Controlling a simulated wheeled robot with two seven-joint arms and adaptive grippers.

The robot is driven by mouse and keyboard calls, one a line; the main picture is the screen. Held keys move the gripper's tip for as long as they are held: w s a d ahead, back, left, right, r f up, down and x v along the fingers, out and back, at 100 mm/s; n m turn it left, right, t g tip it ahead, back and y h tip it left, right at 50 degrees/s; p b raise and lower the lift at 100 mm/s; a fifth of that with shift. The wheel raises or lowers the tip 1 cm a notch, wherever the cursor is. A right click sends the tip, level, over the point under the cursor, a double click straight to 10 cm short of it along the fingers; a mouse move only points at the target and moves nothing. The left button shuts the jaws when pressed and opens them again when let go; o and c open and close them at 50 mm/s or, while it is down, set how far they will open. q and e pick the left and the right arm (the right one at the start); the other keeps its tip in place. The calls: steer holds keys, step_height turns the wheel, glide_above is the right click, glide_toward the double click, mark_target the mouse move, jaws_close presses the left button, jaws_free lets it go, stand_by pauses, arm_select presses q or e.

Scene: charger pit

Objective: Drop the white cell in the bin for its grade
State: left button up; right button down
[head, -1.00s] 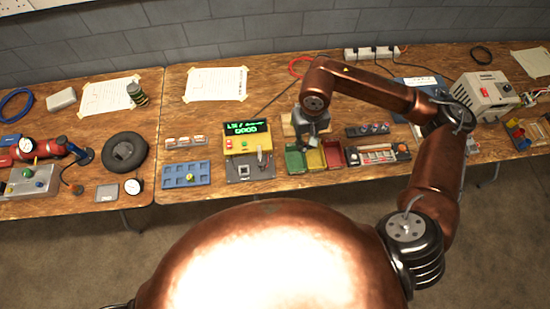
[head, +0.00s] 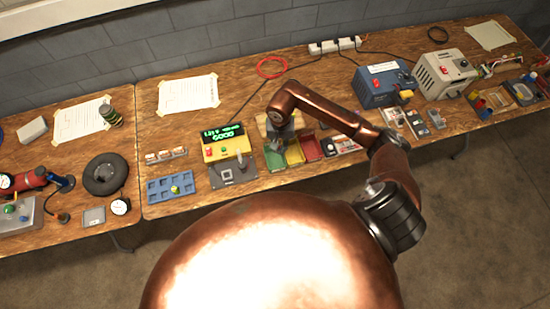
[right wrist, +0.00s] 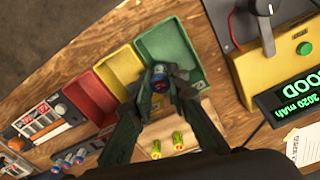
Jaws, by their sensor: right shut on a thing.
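My right gripper (right wrist: 158,80) is shut on a small cell (right wrist: 159,84), held above the near end of the green bin (right wrist: 175,40) in the right wrist view. The cell shows a bluish end and some red; its wrap is mostly hidden by the fingers. The yellow bin (right wrist: 118,66) and red bin (right wrist: 88,98) stand beside the green one. In the head view the right gripper (head: 281,134) is over the back of the green bin (head: 274,159). The yellow tester (head: 230,147) has a lit display (right wrist: 292,102) reading GOOD and 2020 mAh. My left gripper is out of view.
Two yellow-green cells (right wrist: 178,140) lie on a pale wooden board behind the bins. A blue tray (head: 170,188) holds a yellow-green cell. A blue power unit (head: 384,86) and a beige one (head: 445,72) stand at right.

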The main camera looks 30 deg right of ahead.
steer(key=shift+f+b, duration=0.75)
steer(key=shift+f, duration=1.5)
steer(key=c, duration=1.8)
jaws_free()
steer(key=shift+o, duration=0.2)
step_height(320, 180, up, 12)
